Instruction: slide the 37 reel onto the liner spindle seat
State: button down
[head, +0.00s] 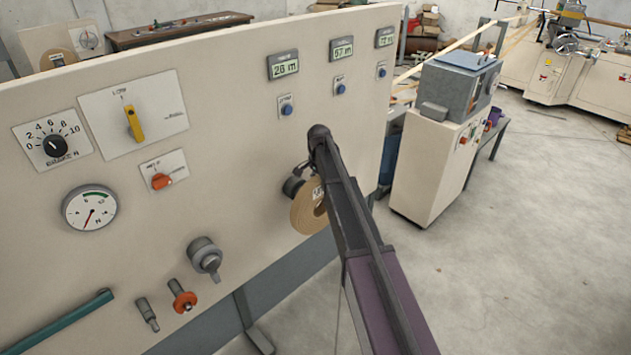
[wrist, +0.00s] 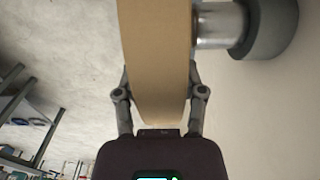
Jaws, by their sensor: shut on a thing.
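The tan reel (head: 305,213) is in front of the upright panel in the head view, partly behind my arm. A small white label shows on its face, but I cannot read it fully. In the wrist view the reel (wrist: 155,60) stands edge-on between the two fingers of my gripper (wrist: 160,95), which is shut on its rim. A metal spindle (wrist: 213,25) with a wide dark grey flange (wrist: 268,28) is right of the reel, close against its side. In the head view a dark round part (head: 292,187) shows behind the reel. Whether the spindle enters the bore is hidden.
The cream panel (head: 230,150) carries a yellow switch (head: 134,124), a gauge (head: 89,208) and several displays. Lower left, a grey hub (head: 205,257) and an orange-collared peg (head: 182,297) stick out. A cream cabinet (head: 428,165) stands right. Floor right of my arm is clear.

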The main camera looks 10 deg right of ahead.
jog(key=s+d+r+p, duration=0.1)
jog(key=s+d, duration=0.6)
jog(key=s, duration=0.3)
jog(key=shift+s+d, duration=0.15)
jog(key=shift+d, duration=0.05)
dwell(1.0)
dwell(0.4)
jog(key=shift+s, duration=0.1)
dwell(0.5)
